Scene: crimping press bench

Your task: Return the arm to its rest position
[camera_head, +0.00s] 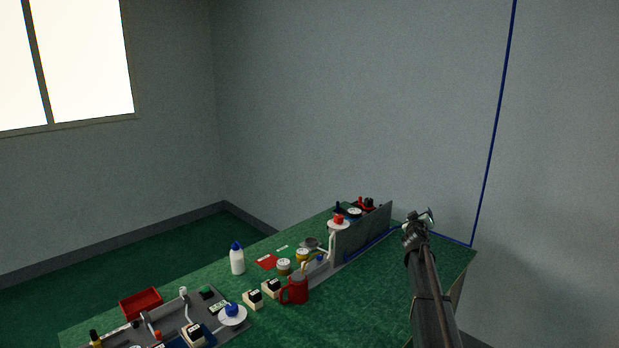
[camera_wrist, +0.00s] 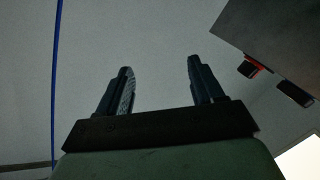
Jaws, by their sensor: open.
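My gripper (camera_wrist: 158,80) is open in the wrist view, its two dark fingers well apart with nothing between them. The head view is too small to show the fingers clearly.
A red mug (camera_head: 294,289), a white bottle with a blue cap (camera_head: 237,260), several jars and small boxes stand left of my arm. A red tray (camera_head: 141,303) is farther left. A blue cable (camera_head: 494,125) runs up the wall at right.

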